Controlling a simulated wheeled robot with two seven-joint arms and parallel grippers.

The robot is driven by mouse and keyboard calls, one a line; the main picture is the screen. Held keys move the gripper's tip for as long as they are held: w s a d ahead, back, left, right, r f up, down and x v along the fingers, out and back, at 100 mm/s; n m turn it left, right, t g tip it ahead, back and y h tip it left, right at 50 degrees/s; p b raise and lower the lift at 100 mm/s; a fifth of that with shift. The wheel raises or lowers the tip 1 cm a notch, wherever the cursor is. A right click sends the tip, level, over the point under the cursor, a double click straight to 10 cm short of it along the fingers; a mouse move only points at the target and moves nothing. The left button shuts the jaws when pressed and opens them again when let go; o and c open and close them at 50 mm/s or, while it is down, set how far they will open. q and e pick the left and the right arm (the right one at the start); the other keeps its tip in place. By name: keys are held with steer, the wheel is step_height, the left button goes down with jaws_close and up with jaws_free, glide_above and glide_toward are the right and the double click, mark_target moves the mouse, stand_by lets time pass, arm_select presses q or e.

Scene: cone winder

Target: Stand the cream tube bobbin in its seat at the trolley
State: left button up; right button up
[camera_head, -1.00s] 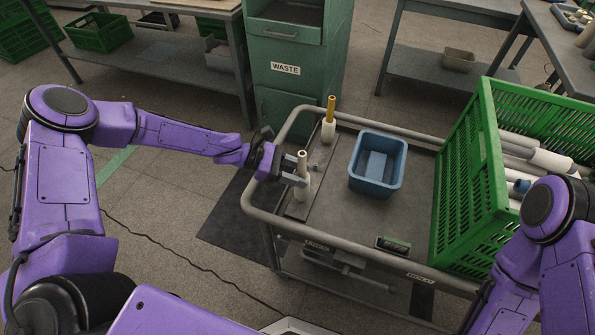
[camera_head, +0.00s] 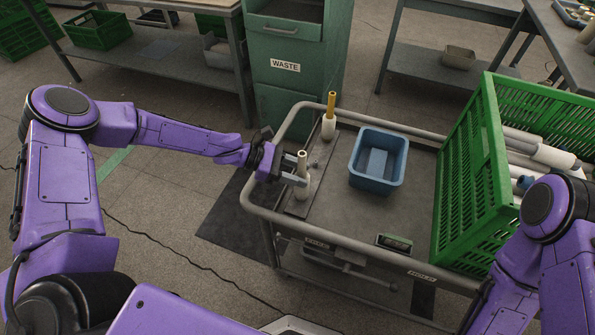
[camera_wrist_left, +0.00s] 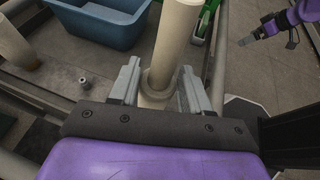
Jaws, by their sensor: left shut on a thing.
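The cream tube bobbin (camera_head: 302,162) stands about upright near the left end of the trolley (camera_head: 345,215). My left gripper (camera_head: 292,178) is shut on it, coming in from the left. In the left wrist view the bobbin (camera_wrist_left: 178,38) rises between the two grey fingers (camera_wrist_left: 158,88). A wider cream collar surrounds its lower end; the seat's inside is hidden. A second cream holder (camera_head: 328,128) with a yellow-orange tube (camera_head: 331,104) stands behind it. My right gripper is outside the head view; a small purple-and-dark gripper (camera_wrist_left: 268,28) shows at the left wrist view's upper right.
A blue bin (camera_head: 378,160) sits mid-trolley, right of the bobbin. A green crate (camera_head: 470,180) holding pale tubes stands at the trolley's right. A small dark display box (camera_head: 394,243) lies by the front rail. A green waste cabinet (camera_head: 287,90) stands behind the trolley.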

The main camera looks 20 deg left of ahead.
arm_select(q)
steer(key=shift+f, duration=0.25)
steer(key=o, duration=1.2)
steer(key=shift+c, duration=0.2)
steer(key=p+v, duration=0.1)
steer(key=v, duration=0.9)
steer(key=shift+a, duration=0.3)
steer(key=shift+s+r, duration=0.1)
